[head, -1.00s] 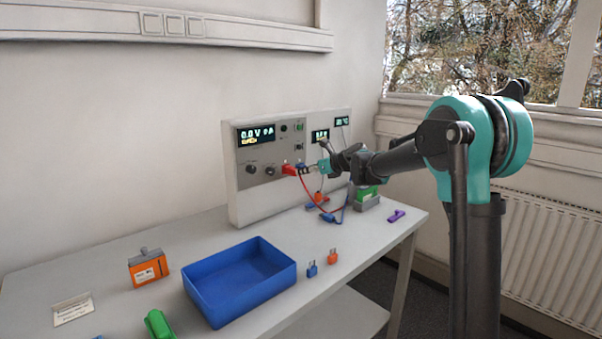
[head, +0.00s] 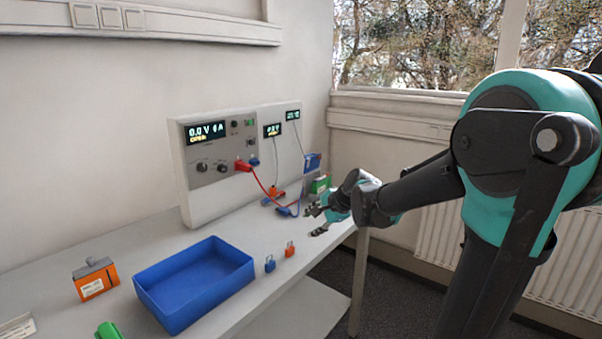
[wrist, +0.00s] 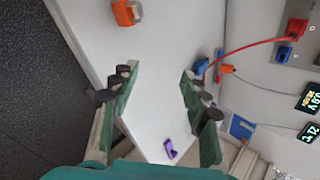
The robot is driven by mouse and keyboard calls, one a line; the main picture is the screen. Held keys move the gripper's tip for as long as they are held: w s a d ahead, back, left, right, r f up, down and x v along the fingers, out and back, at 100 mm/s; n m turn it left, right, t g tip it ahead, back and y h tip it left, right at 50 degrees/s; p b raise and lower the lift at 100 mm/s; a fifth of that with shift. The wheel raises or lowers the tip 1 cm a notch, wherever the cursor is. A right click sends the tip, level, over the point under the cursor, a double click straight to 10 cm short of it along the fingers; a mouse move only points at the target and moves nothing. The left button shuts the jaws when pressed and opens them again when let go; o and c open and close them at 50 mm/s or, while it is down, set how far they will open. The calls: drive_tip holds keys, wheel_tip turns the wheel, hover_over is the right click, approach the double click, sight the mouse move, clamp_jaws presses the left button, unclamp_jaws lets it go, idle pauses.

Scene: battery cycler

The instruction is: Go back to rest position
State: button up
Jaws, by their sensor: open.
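My gripper (head: 318,211) is open and empty in the head view, over the right end of the table, apart from the cycler. In the wrist view its two fingers (wrist: 158,92) stand wide apart with only bare table between them. The battery cycler (head: 182,165) stands against the wall with lit displays. A red plug (head: 243,166) and a blue plug (head: 254,161) sit at its front, with a red lead (head: 262,187) running down to the table. The red lead (wrist: 245,48) also shows in the wrist view.
A blue tray (head: 150,296) stands at the front of the table. An orange battery (head: 95,281) is at the left. A purple piece (wrist: 170,148) lies near the table edge. Floor right of the table is open.

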drive_tip(key=s+d+f+n+h, duration=0.2)
drive_tip(key=s+d+f+n, duration=0.2)
drive_tip(key=s, duration=0.3)
drive_tip(key=s+d+f+n+g+h, duration=0.1)
drive_tip(key=s+d+f+n+h, duration=0.1)
drive_tip(key=s+d+f+n, duration=0.2)
drive_tip(key=s+d+f+n+g+h, duration=0.1)
drive_tip(key=s+d+f+n+h, duration=0.1)
drive_tip(key=s+d+f+n, duration=0.2)
drive_tip(key=s+d+f, duration=0.3)
drive_tip(key=s+d, duration=0.1)
drive_tip(key=s, duration=0.4)
drive_tip(key=shift+s+f+n, duration=0.25)
drive_tip(key=shift+f+n, duration=0.1)
drive_tip(key=shift+n, duration=0.05)
